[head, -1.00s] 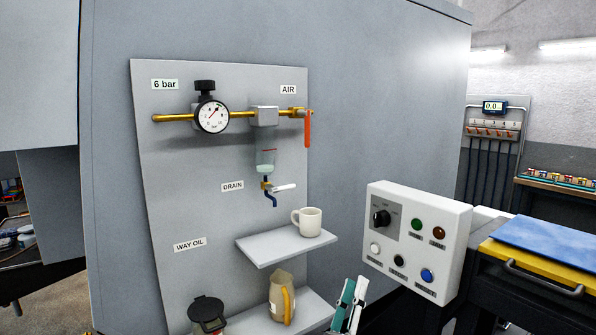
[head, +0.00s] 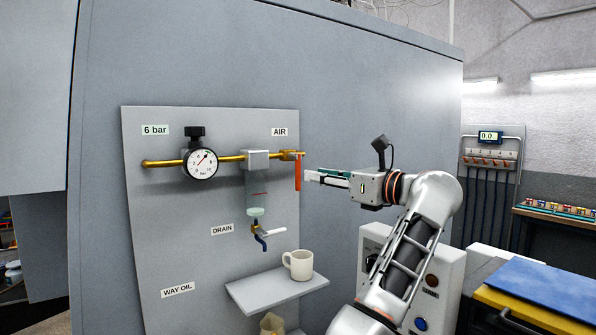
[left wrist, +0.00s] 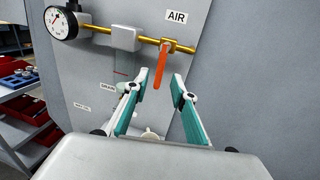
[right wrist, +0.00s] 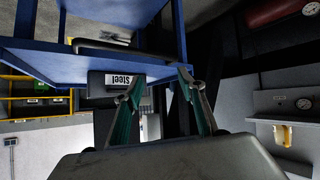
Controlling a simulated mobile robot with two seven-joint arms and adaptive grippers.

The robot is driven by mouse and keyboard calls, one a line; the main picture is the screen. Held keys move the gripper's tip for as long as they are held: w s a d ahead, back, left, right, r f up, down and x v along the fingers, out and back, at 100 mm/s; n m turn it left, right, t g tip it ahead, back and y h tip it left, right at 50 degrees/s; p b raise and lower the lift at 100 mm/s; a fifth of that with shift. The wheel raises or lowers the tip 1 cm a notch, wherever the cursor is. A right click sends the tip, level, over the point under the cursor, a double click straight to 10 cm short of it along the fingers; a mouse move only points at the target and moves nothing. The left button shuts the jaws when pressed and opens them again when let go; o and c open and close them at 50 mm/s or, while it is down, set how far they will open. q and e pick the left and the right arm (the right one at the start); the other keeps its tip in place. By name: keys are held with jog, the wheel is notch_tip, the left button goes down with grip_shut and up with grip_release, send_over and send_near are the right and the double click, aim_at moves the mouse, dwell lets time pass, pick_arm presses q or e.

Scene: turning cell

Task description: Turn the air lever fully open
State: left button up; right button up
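The air lever (head: 298,172) is an orange handle hanging straight down from the right end of the brass pipe (head: 228,158), below the AIR label. In the left wrist view the lever (left wrist: 159,68) shows between the two fingertips, its lower end around their level. My left gripper (head: 312,176) is open, level and just right of the lever, pointing at it. I cannot tell whether a fingertip touches it. The gripper's parted teal-lined fingers also show in the left wrist view (left wrist: 156,86). My right gripper (right wrist: 160,84) is open and empty, away from the panel.
A pressure gauge (head: 200,164) and a filter bowl (head: 256,190) sit on the same pipe line. A drain valve (head: 262,237) and a mug (head: 299,264) on a shelf (head: 270,291) lie below. A control box (head: 446,280) stands behind my left arm. Blue framework (right wrist: 60,62) is near my right gripper.

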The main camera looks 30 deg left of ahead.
aim_at(298, 172)
pick_arm(q)
jog(key=shift+w+a+p, duration=0.25)
jog(key=shift+a+p, duration=0.05)
jog(key=shift+a, duration=0.95)
jog(key=shift+w+a+p, duration=0.25)
jog(key=shift+w+a, duration=0.05)
jog(key=shift+a, duration=1)
jog(key=shift+w+a+p, duration=0.25)
jog(key=shift+a+p, duration=0.05)
jog(key=shift+a, duration=0.95)
pick_arm(e)
jog(key=shift+s+d+f, duration=0.15)
jog(key=shift+d, duration=0.3)
jog(key=shift+s+d+f, duration=0.1)
jog(key=shift+s+d, duration=0.05)
jog(key=shift+d, duration=0.25)
pick_arm(q)
grip_shut()
pick_arm(e)
jog(key=shift+a, duration=0.1)
